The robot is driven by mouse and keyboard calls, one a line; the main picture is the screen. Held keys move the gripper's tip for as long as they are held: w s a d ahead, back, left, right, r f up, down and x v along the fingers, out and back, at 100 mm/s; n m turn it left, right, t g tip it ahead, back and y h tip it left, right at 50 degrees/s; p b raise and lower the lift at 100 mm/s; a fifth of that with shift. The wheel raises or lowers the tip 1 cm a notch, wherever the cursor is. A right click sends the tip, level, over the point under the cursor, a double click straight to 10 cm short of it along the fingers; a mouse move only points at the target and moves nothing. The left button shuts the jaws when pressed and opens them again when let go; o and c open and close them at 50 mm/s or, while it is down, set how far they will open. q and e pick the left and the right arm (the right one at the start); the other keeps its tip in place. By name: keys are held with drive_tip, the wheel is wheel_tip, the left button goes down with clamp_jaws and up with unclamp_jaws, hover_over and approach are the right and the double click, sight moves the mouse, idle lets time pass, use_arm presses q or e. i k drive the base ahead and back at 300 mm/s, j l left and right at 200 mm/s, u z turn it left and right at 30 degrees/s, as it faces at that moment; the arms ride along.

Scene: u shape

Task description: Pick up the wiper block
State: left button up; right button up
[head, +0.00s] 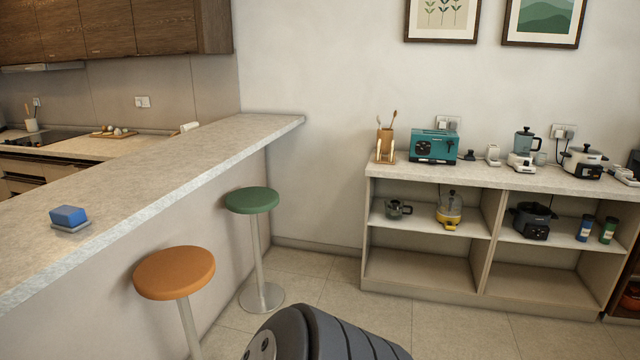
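The wiper block (68,215) is a small blue block on a thin grey base. It sits on the pale stone counter (150,170) at the left of the head view, near the counter's front edge. Nothing touches it. Neither of my grippers shows in the head view. Only a dark rounded part of my own body shows at the bottom centre.
An orange stool (174,272) and a green stool (252,200) stand against the counter's front. A shelf unit (430,180) with a teal toaster (434,146) and other appliances stands at the right. Tiled floor (325,285) between them is clear.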

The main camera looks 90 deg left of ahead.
sight(67, 218)
drive_tip(key=u, duration=4.15)
